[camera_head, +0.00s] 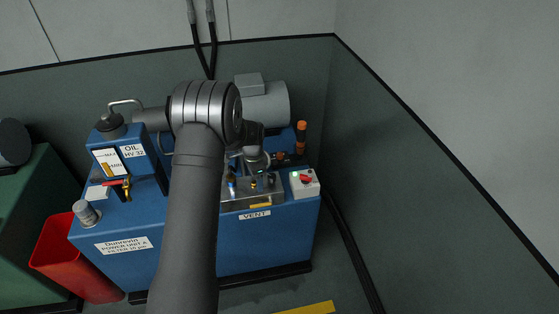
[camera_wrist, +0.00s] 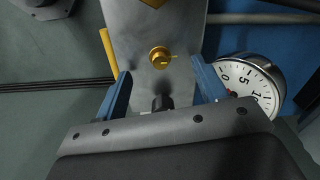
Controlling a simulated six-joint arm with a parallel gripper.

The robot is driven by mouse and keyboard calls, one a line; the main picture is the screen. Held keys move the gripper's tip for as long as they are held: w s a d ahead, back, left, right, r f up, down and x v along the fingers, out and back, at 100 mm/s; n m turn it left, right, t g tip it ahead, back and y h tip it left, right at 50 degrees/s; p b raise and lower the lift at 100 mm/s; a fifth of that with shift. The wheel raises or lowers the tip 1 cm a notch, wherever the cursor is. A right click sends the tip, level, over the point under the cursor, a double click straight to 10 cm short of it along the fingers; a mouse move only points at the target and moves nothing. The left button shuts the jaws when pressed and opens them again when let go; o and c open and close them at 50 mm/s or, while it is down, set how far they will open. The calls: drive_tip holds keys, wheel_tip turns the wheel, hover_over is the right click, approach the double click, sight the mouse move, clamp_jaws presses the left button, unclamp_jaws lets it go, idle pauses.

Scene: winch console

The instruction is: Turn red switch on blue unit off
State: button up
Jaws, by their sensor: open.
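The blue unit (camera_head: 145,262) stands in the middle of the head view. A small light-grey box (camera_head: 305,190) sits at the right end of its top and carries the red switch (camera_head: 306,178). The switch's exact setting is too small to read. In the wrist view, my gripper (camera_wrist: 161,86) is open, with its two blue fingers apart and nothing held between them. A brass fitting (camera_wrist: 159,57) on a grey metal block lies beyond the gap between the fingers. The red switch does not show in the wrist view. My arm covers part of the unit's top.
A white-faced gauge (camera_wrist: 252,84) stands close beside the right finger. A red-handled valve (camera_head: 117,183) and a filler cap (camera_head: 87,212) are at the unit's left. A red bin (camera_head: 62,262) stands left of the unit. Black cables (camera_head: 345,238) run along the right wall.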

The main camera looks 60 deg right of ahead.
drive_tip(key=s+d+r+n+h, duration=0.2)
drive_tip(key=s+d+r+n, duration=0.25)
drive_tip(key=s+r, duration=0.35)
drive_tip(key=n+t+h, duration=0.1)
drive_tip(key=n+h, duration=0.1)
drive_tip(key=n, duration=0.3)
approach(306, 176)
drive_tip(key=x, duration=0.8)
drive_tip(key=shift+d+f, duration=0.1)
drive_tip(key=shift+f, duration=0.25)
drive_tip(key=c, duration=1)
